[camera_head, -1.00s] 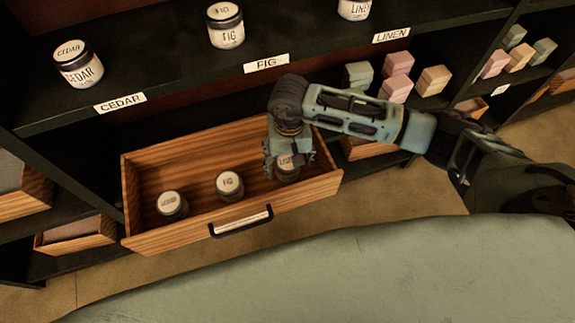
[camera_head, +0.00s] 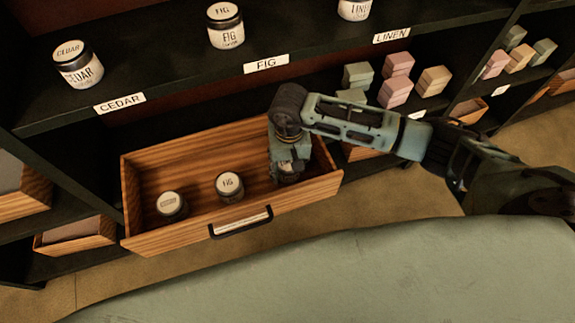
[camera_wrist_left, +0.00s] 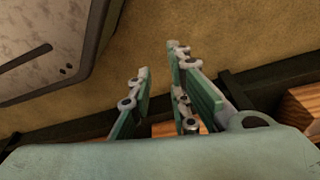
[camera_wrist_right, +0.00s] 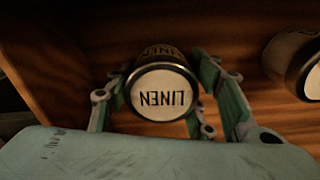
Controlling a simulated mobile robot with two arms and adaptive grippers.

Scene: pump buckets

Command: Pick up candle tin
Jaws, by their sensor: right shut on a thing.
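The candle tin labelled LINEN (camera_wrist_right: 162,95) is dark with a white lid label. It stands in the right part of an open wooden drawer (camera_head: 150,240). My right gripper (camera_wrist_right: 160,88) has a finger on each side of this tin and is shut on it. In the head view my right gripper (camera_head: 288,172) comes down from above and hides most of the tin. A FIG tin (camera_head: 229,186) and another tin (camera_head: 171,205), its lid label too small to read, stand left of it. My left gripper (camera_wrist_left: 160,65) shows only in the left wrist view, fingers apart and empty.
Above is a dark shelf with a CEDAR tin (camera_head: 78,65), a FIG tin (camera_head: 225,26) and a LINEN tin (camera_head: 354,8) behind name labels. Soap-like blocks (camera_head: 397,80) stand on the right shelf. Another tin (camera_wrist_right: 300,65) is beside the held one.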

